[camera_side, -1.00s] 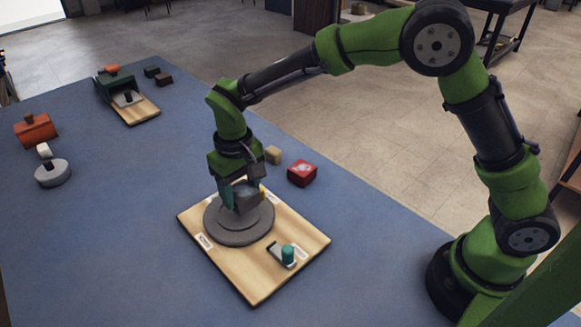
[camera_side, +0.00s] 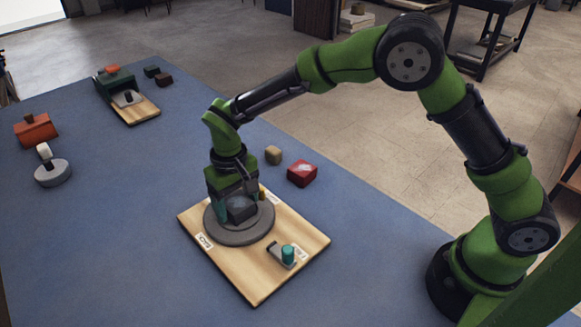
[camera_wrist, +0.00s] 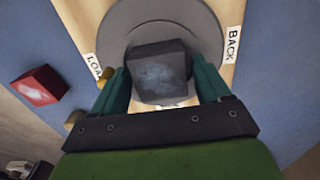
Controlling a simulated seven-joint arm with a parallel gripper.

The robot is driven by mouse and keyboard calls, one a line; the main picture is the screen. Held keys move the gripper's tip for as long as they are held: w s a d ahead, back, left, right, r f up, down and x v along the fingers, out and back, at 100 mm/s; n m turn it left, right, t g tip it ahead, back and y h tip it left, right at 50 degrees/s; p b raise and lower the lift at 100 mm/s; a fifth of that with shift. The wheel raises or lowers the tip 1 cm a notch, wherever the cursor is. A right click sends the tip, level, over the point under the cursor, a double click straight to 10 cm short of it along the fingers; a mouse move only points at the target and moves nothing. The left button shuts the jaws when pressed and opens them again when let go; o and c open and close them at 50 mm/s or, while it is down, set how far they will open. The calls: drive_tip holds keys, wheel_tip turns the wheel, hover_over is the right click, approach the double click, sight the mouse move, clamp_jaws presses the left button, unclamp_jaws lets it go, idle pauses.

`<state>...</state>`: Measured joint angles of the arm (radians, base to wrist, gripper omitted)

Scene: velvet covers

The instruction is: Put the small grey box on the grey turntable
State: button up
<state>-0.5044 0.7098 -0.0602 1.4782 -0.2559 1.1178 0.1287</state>
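The small grey box (camera_side: 240,209) is dark grey with a pale smudge on its face. It is between the teal fingers of my gripper (camera_side: 238,205), which looks shut on it. The box is low over the grey turntable (camera_side: 240,236), at or very near its surface; I cannot tell whether it touches. In the wrist view the box (camera_wrist: 160,70) sits between the fingertips (camera_wrist: 162,82), slightly tilted, and overlaps the turntable disc (camera_wrist: 205,30). The turntable is round and stepped, on a wooden board (camera_side: 256,285).
The board carries paper labels and a teal-topped knob (camera_side: 288,254). An orange box (camera_side: 36,131), a grey round piece (camera_side: 53,173) and a second board (camera_side: 143,111) stand at the left. Blue cloth between is clear.

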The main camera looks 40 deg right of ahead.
sight(237, 202)
drive_tip(key=shift+o, duration=0.4)
wheel_tip(237, 202, up, 12)
drive_tip(key=s+d+r+m+t+y, duration=0.1)
drive_tip(key=s+d+r+t, duration=0.1)
drive_tip(key=s+d+r, duration=0.35)
drive_tip(key=s+d+r+m+t, duration=0.1)
drive_tip(key=s+d+t, duration=0.1)
drive_tip(key=s+d, duration=0.4)
drive_tip(key=s+d+r+m+t+y, duration=0.1)
drive_tip(key=s+d+m+t, duration=0.1)
drive_tip(key=s+d, duration=0.5)
drive_tip(key=shift+s+t, duration=0.6)
drive_tip(key=shift+s, duration=0.35)
drive_tip(key=shift+d+r, duration=0.1)
drive_tip(key=shift+r, duration=0.05)
